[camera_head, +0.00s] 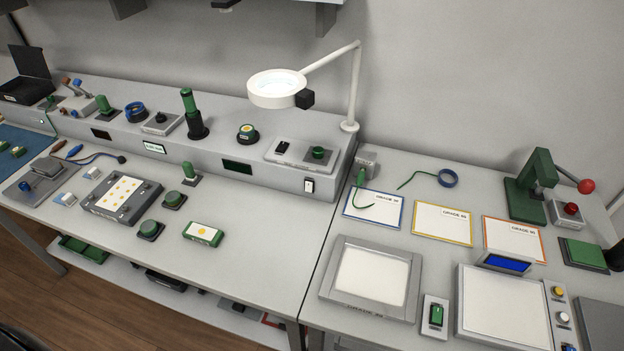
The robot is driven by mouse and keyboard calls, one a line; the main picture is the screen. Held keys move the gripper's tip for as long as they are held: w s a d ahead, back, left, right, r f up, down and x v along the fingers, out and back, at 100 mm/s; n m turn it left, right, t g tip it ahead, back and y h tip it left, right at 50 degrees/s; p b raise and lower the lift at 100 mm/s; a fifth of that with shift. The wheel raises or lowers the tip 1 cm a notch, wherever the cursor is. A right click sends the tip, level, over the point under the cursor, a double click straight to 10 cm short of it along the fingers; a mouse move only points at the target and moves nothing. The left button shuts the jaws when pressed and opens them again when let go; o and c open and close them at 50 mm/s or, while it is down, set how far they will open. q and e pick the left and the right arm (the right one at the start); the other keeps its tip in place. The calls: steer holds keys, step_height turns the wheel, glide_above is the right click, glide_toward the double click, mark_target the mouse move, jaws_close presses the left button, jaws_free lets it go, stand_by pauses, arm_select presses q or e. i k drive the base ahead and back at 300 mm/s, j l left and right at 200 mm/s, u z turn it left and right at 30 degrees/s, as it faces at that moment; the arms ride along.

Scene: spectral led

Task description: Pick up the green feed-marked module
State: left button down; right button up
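A green module with a white top and a yellow mark (203,233) lies flat on the left bench, near its front edge. The mark is too small to read as a feed mark for certain. Smaller green pieces with yellow tops (17,151) lie on the blue mat at the far left. Neither of my grippers is in view, and nothing is seen touching the module.
A grey tray with several yellow-marked cells (121,195) and green-topped round pieces (150,230) stand left of the module. A raised shelf (225,150) with a magnifier lamp (277,88) runs behind. Grade cards (443,223) and framed panels (370,277) fill the right bench. Bench right of the module is clear.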

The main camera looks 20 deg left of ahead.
mark_target(197, 232)
steer(key=u, duration=1.35)
